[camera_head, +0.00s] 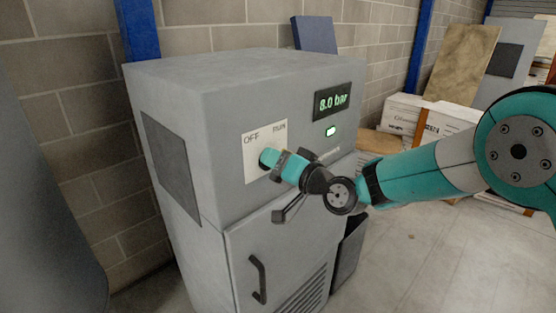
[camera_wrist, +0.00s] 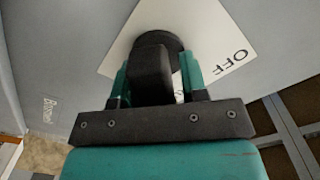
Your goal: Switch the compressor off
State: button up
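The compressor (camera_head: 185,85) is a tall grey cabinet with a white switch plate marked OFF and RUN (camera_head: 251,152). Its display (camera_head: 333,100) reads 8.0 bar in green, and a small light (camera_head: 330,131) below it is lit. My gripper (camera_head: 268,158) is at the switch plate and hides most of the knob in the head view. In the wrist view the black knob (camera_wrist: 152,75) stands between my two teal fingers. A strip of white plate shows between the knob and the right finger, so the fingers look open around it. The knob's exact pointing direction is unclear.
A door with a dark handle (camera_head: 259,278) and vent slots is below the panel. A dark bin (camera_head: 348,252) stands beside the cabinet. White boxes (camera_head: 403,113) and a leaning board (camera_head: 457,63) are behind. The floor at right is clear.

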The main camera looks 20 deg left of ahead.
jog(key=c, duration=0.6)
jog(key=shift+f+n+b, duration=0.15)
jog(key=shift+n+b, duration=0.15)
jog(key=shift+b, duration=0.4)
jog(key=shift+f+n+b, duration=0.15)
jog(key=shift+n+b, duration=0.35)
jog(key=shift+b, duration=0.7)
jog(key=n+b, duration=0.2)
jog(key=b, duration=0.3)
jog(key=shift+s+f, duration=0.1)
jog(key=n+b, duration=0.3)
jog(key=b, duration=0.3)
jog(key=n+b, duration=0.3)
jog(key=b, duration=0.2)
jog(key=shift+s+a+n+b, duration=0.1)
jog(key=shift+s+n+b, duration=0.1)
jog(key=shift+n+b, duration=0.2)
jog(key=n+b, duration=0.1)
jog(key=b, duration=0.1)
jog(key=n+b, duration=0.2)
jog(key=shift+s+r, duration=0.15)
jog(key=shift+r, duration=0.1)
jog(key=shift+a+r+n+b, duration=0.1)
jog(key=shift+r+n+b, duration=0.05)
jog(key=shift+n+b, duration=1.15)
jog(key=shift+r, duration=0.1)
